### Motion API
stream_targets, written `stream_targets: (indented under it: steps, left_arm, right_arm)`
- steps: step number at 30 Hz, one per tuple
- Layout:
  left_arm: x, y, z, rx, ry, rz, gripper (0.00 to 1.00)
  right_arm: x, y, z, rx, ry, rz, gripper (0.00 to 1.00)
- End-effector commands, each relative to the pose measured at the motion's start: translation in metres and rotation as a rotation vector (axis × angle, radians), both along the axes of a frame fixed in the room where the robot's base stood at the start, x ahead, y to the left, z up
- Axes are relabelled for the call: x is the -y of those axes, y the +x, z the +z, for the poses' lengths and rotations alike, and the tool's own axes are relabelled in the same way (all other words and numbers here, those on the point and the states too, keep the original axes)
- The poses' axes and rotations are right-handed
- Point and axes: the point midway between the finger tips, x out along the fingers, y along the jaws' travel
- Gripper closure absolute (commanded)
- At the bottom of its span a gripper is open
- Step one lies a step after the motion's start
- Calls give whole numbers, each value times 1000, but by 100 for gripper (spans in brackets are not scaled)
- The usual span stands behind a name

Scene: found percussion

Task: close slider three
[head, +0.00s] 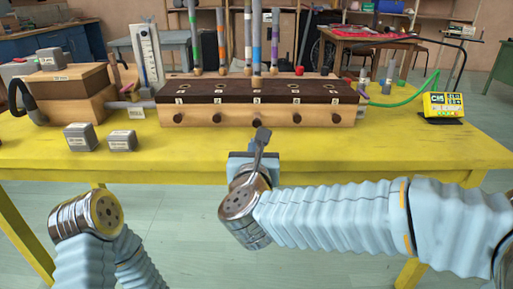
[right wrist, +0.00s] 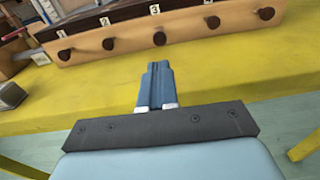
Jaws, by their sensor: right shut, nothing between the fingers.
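A long wooden box with a dark top (head: 310,92) stands on the yellow table, with numbered labels and a row of dark round knobs on its front. The knob of slider three (head: 256,122) is the middle one; in the right wrist view it (right wrist: 160,38) sits below the label 3. How far each slider is pulled out I cannot tell. My right gripper (head: 263,133) is shut and empty, just in front of the middle knob and apart from it in the right wrist view (right wrist: 156,66). My left arm shows at lower left, but its gripper does not.
Two grey blocks (head: 80,137) (head: 122,140) sit on the table left of the box, by a wooden bellows-like unit (head: 70,95). A yellow display (head: 443,105) stands at right. The yellow table (head: 400,145) is clear in front.

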Motion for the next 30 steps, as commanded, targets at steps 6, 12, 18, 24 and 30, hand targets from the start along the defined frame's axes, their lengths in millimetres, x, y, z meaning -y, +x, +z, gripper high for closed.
stream_targets:
  steps: [6,12,18,24,30]
  left_arm:
    - [4,-1,12,-2,-5,-6,57]
    - [7,-3,21,-5,-10,-12,57]
    - [8,-3,24,-6,-12,-15,57]
    - [8,-3,24,-5,-13,-15,57]
    - [8,-3,22,-6,-12,-15,57]
  right_arm:
    - [1,48,-2,-2,-4,-1,100]
    - [2,82,-4,-1,-5,0,100]
    - [3,98,-6,-1,-6,1,100]
    - [3,101,-7,-1,-6,2,100]
    - [3,102,-8,-1,-5,1,100]
